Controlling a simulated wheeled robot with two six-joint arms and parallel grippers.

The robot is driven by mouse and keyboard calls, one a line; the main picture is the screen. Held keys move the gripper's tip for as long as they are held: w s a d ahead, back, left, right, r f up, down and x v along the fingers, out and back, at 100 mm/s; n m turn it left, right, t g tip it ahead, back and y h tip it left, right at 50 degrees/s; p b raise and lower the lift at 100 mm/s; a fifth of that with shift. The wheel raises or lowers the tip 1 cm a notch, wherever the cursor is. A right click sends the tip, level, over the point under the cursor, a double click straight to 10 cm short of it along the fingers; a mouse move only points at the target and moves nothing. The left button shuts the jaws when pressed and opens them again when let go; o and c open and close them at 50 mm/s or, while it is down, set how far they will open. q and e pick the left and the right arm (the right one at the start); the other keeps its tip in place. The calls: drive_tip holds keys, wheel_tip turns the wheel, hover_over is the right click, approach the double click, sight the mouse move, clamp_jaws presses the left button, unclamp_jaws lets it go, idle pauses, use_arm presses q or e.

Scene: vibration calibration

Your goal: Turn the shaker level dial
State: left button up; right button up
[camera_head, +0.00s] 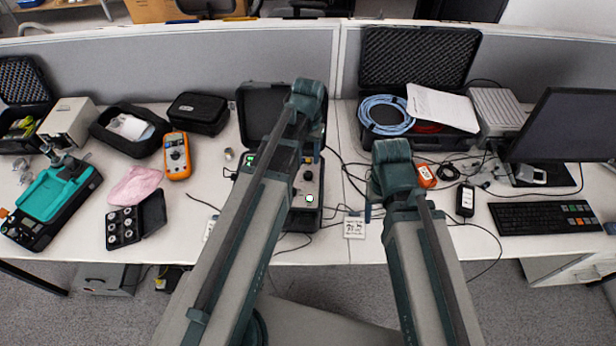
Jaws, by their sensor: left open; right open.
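The shaker appears to be the black open case (265,108) at the back middle of the desk, its lid raised. Its panel holds a small round dark knob (308,176), which may be the level dial, and a lit green-white round spot (309,198). My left arm crosses in front and hides much of the panel. My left gripper (317,155) hangs above the panel's right side, open and apart from the knob as far as I can see; its fingertips are mostly hidden. My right gripper (368,208) is open and empty above the desk, right of the case.
An orange meter (177,155), a teal device (52,193) and a black box of round parts (136,219) lie left. A case with blue cable (386,115), a monitor (566,124) and a keyboard (545,218) stand right. Loose cables run beside the shaker. A grey partition (200,62) closes the back.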

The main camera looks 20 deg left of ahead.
sight(308, 174)
use_arm(q)
wheel_tip(308, 174, down, 8)
drive_tip(key=b, duration=0.7)
drive_tip(key=shift+f, duration=0.2)
drive_tip(key=shift+r, duration=0.1)
clamp_jaws()
